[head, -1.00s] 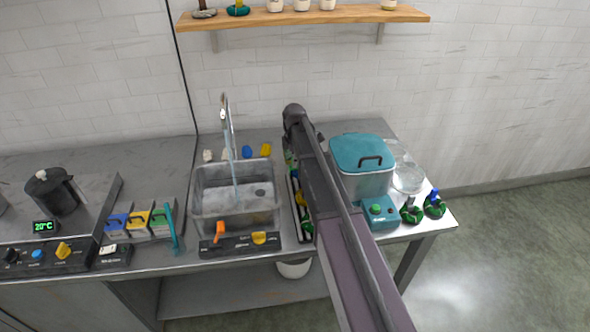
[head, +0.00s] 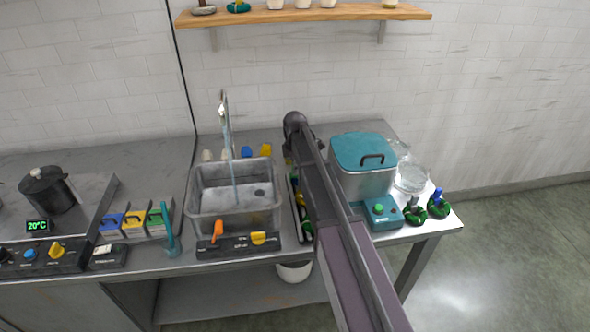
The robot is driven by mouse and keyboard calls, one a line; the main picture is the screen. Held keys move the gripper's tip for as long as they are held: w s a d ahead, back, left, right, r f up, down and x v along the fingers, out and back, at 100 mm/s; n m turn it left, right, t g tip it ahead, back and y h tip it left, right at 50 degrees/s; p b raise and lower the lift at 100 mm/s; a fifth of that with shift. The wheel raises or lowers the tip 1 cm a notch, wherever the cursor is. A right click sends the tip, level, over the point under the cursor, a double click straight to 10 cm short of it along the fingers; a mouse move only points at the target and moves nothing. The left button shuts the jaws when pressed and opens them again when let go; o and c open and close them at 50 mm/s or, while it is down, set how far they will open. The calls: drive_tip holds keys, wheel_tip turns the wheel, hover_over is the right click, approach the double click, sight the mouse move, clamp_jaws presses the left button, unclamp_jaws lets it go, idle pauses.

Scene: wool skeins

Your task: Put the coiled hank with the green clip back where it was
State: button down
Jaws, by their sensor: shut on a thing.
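My arm reaches up from the bottom edge across the worktop, and its dark end joint (head: 295,122) stands over the back of the bench. My gripper is hidden behind the arm, so its jaws and anything in them cannot be seen. A narrow dark tray (head: 296,212) beside the sink holds green and yellow items, partly covered by my arm. Two green coiled hanks lie at the right front of the bench: one with a dark grey clip (head: 415,212), one with a blue clip (head: 438,206). I cannot make out a hank with a green clip.
A steel sink (head: 197,215) with running water is left of the tray. Small coloured objects line the back behind the sink. A wooden shelf (head: 320,15) hangs above.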

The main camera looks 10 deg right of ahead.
drive_tip(key=shift+f, duration=0.1)
drive_tip(key=shift+c, duration=2.3)
unclamp_jaws()
drive_tip(key=shift+r, duration=0.2)
wheel_tip(320, 180, up, 12)
drive_tip(key=p, duration=1.2)
